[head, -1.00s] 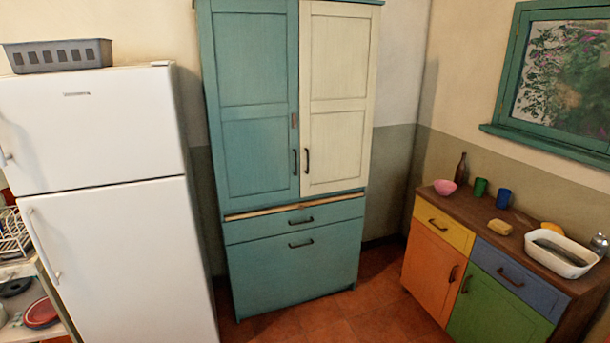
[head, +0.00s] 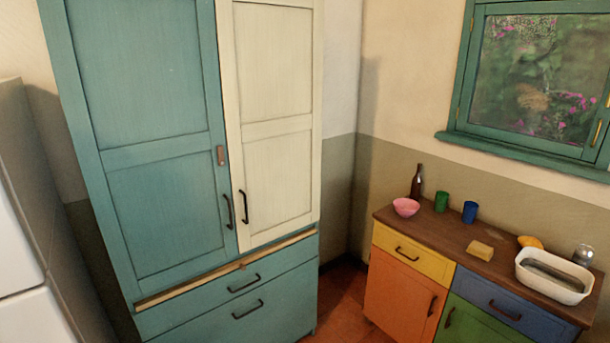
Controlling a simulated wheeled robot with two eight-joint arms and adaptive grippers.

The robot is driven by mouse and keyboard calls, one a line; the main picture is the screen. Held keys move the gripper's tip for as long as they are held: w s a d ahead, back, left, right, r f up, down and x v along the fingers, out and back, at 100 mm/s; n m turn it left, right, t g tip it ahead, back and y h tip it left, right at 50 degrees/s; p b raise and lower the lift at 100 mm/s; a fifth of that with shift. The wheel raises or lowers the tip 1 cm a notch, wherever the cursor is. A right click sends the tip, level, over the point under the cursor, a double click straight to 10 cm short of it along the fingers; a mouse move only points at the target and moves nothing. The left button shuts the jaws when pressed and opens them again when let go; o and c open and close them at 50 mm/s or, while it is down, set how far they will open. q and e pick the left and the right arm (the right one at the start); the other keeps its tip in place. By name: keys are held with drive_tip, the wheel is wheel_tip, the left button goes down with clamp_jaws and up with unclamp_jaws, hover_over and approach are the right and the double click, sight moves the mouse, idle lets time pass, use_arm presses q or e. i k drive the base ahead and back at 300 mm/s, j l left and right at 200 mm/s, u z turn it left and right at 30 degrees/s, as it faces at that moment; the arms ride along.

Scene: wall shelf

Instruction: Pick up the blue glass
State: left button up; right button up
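The blue glass (head: 469,212) stands upright on the brown top of the low cabinet (head: 447,236), towards its back edge. A green glass (head: 441,202) stands just left of it, apart from it. Both glasses are small in the head view, and the blue one is unobstructed. Neither of my grippers shows in the head view.
On the same top are a pink bowl (head: 405,207), a brown bottle (head: 416,182), a yellow block (head: 480,250), a yellow-orange item (head: 530,242), a white basin (head: 553,276) and a glass jar (head: 583,255). A tall teal cupboard (head: 170,150) and a white fridge (head: 25,310) stand left.

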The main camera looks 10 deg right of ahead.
sight(470, 208)
drive_tip(key=i+l+z, duration=0.15)
drive_tip(key=i+z, duration=1.3)
drive_tip(key=i, duration=0.3)
drive_tip(key=i+j+z, duration=0.25)
drive_tip(key=i, duration=0.25)
drive_tip(key=i+j+z, duration=0.2)
drive_tip(key=i, duration=0.35)
drive_tip(key=i+j+z, duration=0.25)
drive_tip(key=i, duration=0.25)
